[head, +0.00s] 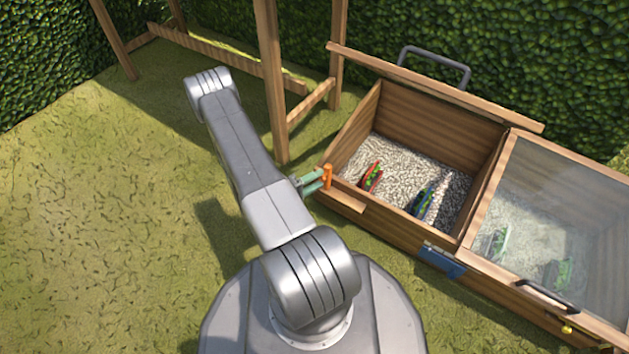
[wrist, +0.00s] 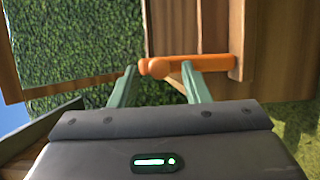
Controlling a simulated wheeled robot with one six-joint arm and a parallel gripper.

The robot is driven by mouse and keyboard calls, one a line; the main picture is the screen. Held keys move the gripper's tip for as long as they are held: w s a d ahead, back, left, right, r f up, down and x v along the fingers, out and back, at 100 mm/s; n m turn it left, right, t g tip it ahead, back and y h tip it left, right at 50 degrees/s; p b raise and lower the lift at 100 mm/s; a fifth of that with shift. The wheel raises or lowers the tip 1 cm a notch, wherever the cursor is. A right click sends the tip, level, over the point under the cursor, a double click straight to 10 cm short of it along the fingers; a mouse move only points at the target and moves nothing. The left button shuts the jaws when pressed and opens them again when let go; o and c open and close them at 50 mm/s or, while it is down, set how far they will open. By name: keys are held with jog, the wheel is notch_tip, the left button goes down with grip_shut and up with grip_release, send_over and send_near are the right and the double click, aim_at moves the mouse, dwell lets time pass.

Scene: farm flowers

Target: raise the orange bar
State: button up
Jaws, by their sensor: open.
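The orange bar (head: 328,176) is at the near left corner of the wooden box in the head view. In the wrist view the orange bar (wrist: 212,66) lies across the picture, joined to a wooden post on the right, with a rounded knob near its left part. My gripper (head: 311,181) has green fingers, and they are beside the bar in the head view. In the wrist view my gripper (wrist: 159,69) is open, with its fingertips apart on either side of the knob. I cannot tell whether the fingers touch the bar.
The wooden box (head: 352,196) has an open left compartment with gravel and two plants, one red-green (head: 371,178) and one blue-green (head: 424,202). A glass lid (head: 565,190) covers the right compartment. Wooden posts (head: 272,80) stand behind my arm. Grass on the left is clear.

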jog(key=p+v, duration=0.3)
jog(key=v, duration=1)
jog(key=shift+a+p, duration=0.3)
jog(key=shift+a, duration=0.1)
jog(key=shift+s, duration=0.1)
jog(key=b+x, duration=0.3)
jog(key=x, duration=1.1)
jog(key=shift+b, duration=0.3)
jog(key=shift+s, duration=0.15)
